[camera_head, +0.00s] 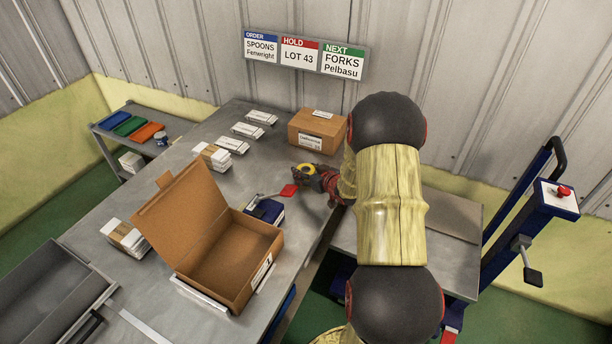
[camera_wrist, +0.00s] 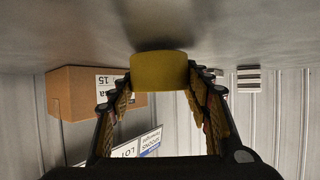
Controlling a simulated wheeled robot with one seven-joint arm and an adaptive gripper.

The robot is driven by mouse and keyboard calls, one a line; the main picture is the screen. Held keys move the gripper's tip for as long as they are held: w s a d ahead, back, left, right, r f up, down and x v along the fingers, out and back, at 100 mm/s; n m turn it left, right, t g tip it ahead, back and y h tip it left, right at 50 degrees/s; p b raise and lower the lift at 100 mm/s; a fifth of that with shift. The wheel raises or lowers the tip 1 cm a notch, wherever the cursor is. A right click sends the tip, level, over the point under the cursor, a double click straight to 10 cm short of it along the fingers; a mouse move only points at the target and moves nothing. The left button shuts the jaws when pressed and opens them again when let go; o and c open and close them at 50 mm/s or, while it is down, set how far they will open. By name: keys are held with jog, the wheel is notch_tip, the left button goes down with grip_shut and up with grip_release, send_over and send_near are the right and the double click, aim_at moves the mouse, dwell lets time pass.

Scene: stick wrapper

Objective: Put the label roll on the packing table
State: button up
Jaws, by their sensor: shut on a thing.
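The label roll (camera_head: 306,169) looks like a short yellow cylinder with a dark centre. It also shows in the wrist view (camera_wrist: 160,72), clasped between the two fingertips. My gripper (camera_head: 314,173) is shut on it, over the right part of the grey packing table (camera_head: 200,196), in front of the closed carton. In the wrist view the table surface (camera_wrist: 240,30) fills the top, with a dark shadow close by the roll. I cannot tell whether the roll touches the table. My arm hides part of the table's right edge.
A closed carton (camera_head: 318,131) stands just behind the roll. An open carton (camera_head: 225,258), a blue device (camera_head: 267,210) and a red piece (camera_head: 288,190) lie nearer. Several white bundles (camera_head: 214,157) line the left side. A lift cart (camera_head: 545,215) stands right.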

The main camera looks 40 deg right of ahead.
jog(key=shift+f, duration=0.25)
jog(key=shift+f, duration=0.15)
jog(key=o, duration=1.2)
jog(key=shift+c, duration=0.2)
